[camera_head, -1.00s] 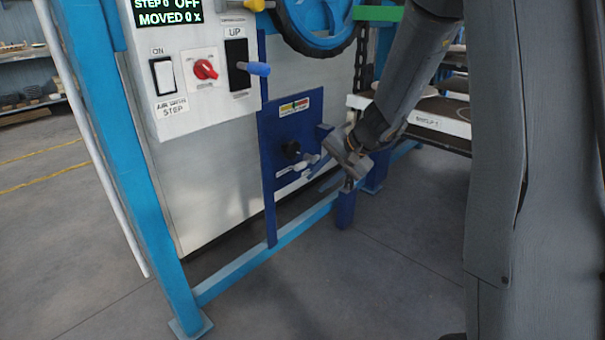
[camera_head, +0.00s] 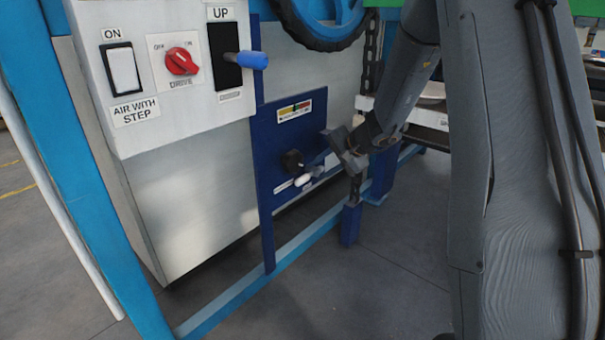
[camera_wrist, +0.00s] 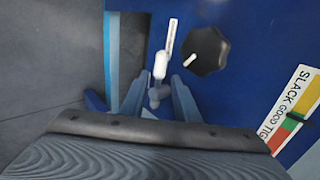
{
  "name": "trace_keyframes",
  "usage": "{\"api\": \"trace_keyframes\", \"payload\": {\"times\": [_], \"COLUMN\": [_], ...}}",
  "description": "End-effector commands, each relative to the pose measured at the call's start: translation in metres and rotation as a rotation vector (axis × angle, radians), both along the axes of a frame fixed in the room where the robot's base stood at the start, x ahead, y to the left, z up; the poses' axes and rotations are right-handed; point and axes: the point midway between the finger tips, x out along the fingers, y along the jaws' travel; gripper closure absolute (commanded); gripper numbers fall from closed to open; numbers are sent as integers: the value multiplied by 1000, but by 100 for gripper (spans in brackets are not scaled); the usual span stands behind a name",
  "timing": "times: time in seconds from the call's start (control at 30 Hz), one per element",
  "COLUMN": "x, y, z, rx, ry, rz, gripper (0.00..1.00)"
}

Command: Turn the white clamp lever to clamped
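The white clamp lever (camera_head: 304,179) is on the blue panel (camera_head: 275,140), just below and right of a black knob. In the wrist view the lever (camera_wrist: 160,65) shows a white tip and a grey base. My gripper (camera_head: 337,166) is just right of the lever. In the wrist view my gripper (camera_wrist: 157,82) is open, with one finger on each side of the lever's grey base. The white tip extends beyond the fingertips in that picture. I cannot tell whether a finger touches the lever.
The black knob (camera_wrist: 207,50) is close beside my right finger in the wrist view. A slack/good/tight gauge (camera_head: 295,110) sits above it. A control box (camera_head: 175,70) with switches is at upper left. A blue frame rail (camera_head: 240,285) runs below; the floor in front is clear.

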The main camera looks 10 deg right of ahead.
Motion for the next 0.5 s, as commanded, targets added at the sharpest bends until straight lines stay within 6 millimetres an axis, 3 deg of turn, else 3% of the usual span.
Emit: {"api": "trace_keyframes", "payload": {"times": [0.3, 0.5], "x": [25, 38], "y": [30, 39], "z": [-34, -50], "rx": [0, -1], "ry": [2, 2], "rz": [16, 13], "gripper": [72, 72]}}
